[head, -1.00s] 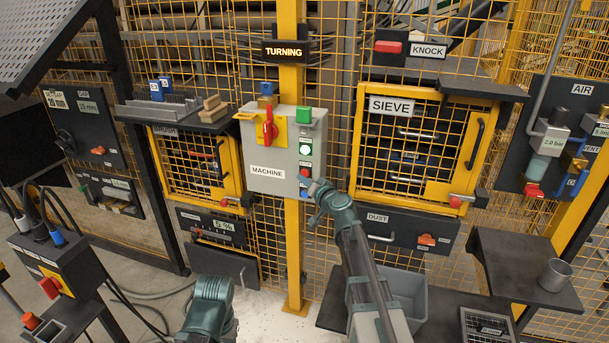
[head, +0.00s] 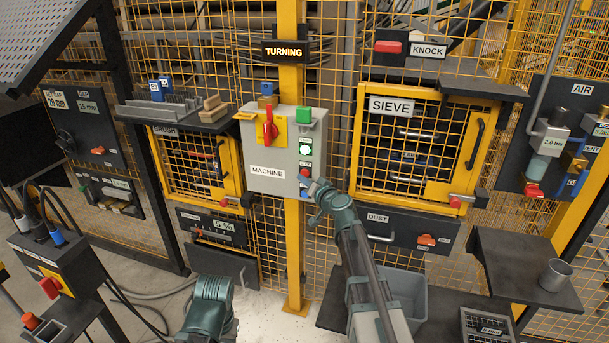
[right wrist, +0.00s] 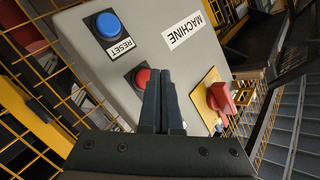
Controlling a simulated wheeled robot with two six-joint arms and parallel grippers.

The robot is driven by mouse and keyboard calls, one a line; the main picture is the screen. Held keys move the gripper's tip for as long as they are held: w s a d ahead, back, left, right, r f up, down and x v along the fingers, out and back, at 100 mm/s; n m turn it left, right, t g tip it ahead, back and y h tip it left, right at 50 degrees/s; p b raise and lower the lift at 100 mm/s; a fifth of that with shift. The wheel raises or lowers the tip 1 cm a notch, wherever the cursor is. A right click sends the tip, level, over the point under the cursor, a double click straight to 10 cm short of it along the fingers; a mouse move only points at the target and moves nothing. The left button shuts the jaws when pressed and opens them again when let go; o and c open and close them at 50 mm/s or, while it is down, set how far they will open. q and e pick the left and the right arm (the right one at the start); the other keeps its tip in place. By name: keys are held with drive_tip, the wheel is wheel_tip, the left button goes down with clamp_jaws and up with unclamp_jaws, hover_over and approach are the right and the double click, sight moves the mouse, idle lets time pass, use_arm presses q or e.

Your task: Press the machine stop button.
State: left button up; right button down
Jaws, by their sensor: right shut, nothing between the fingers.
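The grey machine box (head: 265,183) hangs on the yellow post and bears a MACHINE label. Its red button (head: 304,172) sits below a lit green button (head: 305,150) and above the blue RESET button (head: 304,194). In the right wrist view the red button (right wrist: 143,76) is partly covered by my fingers, and the blue button (right wrist: 108,25) is clear. My right gripper (head: 313,186) is shut and empty, also seen in the wrist view (right wrist: 162,72). Its tips are close to the red button; contact cannot be told. My left gripper is out of view.
A red rotary handle (head: 269,126) sticks out from a yellow plate on the box, and shows in the wrist view (right wrist: 220,98). The SIEVE door (head: 415,150) is to the right. A shelf (head: 175,112) with blocks is to the left. A grey bin (head: 400,292) stands below.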

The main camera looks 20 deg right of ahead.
drive_tip(key=shift+w, duration=0.1)
idle(0.3)
drive_tip(key=shift+w+d, duration=0.25)
drive_tip(key=shift+w+d, duration=0.2)
drive_tip(key=shift+w, duration=0.15)
idle(1.0)
drive_tip(key=shift+s, duration=0.1)
drive_tip(key=shift+s+a, duration=0.45)
drive_tip(key=shift+s, duration=0.15)
drive_tip(key=s+a, duration=0.1)
drive_tip(key=s, duration=0.1)
drive_tip(key=s+a, duration=0.1)
drive_tip(key=s, duration=0.1)
drive_tip(key=shift+a, duration=0.4)
drive_tip(key=shift+s, duration=0.1)
idle(0.5)
